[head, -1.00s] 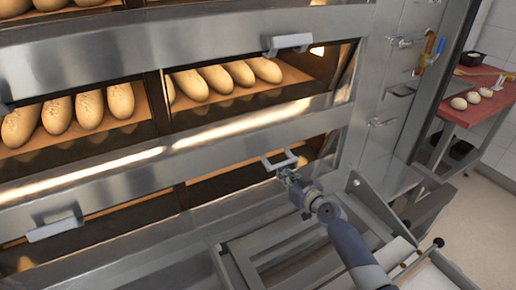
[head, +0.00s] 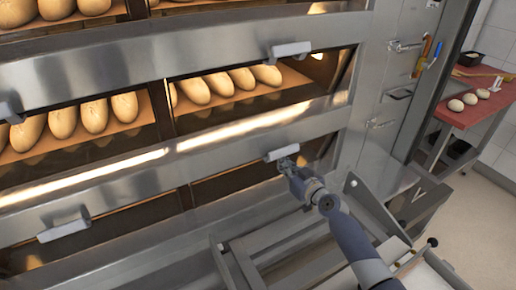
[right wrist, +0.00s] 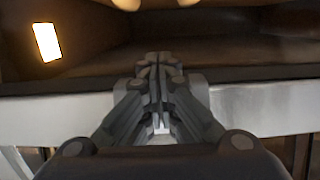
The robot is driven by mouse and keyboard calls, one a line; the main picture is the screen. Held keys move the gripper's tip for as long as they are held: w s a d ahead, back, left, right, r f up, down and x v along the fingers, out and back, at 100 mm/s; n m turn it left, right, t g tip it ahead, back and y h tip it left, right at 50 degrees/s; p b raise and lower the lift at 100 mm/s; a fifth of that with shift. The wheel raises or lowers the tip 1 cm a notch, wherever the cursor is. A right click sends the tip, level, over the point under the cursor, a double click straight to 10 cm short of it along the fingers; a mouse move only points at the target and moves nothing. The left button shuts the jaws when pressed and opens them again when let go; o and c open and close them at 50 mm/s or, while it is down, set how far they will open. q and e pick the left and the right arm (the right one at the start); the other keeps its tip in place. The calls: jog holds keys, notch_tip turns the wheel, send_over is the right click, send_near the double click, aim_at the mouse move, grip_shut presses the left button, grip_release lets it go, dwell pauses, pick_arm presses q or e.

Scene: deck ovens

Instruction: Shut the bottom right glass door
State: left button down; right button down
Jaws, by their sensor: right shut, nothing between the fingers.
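The bottom right glass door (head: 235,183) shows in the head view as a dark strip below the steel band. Its pale bar handle (head: 282,152) is at the door's upper edge and faces outward, much like the handle above it. How far the door stands open is hard to tell. My right gripper (head: 286,164) is shut and empty, just below the handle and close against the door; contact is unclear. In the right wrist view, the closed fingers (right wrist: 158,75) point at a dark surface above a steel edge. My left gripper is out of view.
Loaves lie in the decks above, behind the upper right handle (head: 291,49). Another handle (head: 64,229) is at lower left. A steel frame (head: 275,250) stands below my right arm. A red table (head: 465,112) with small dough pieces is at right.

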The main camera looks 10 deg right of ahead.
jog(key=s+d+f, duration=0.1)
jog(key=s+d, duration=0.1)
jog(key=s, duration=0.4)
jog(key=shift+s+d+p, duration=0.15)
jog(key=shift+p, duration=0.2)
dwell(0.8)
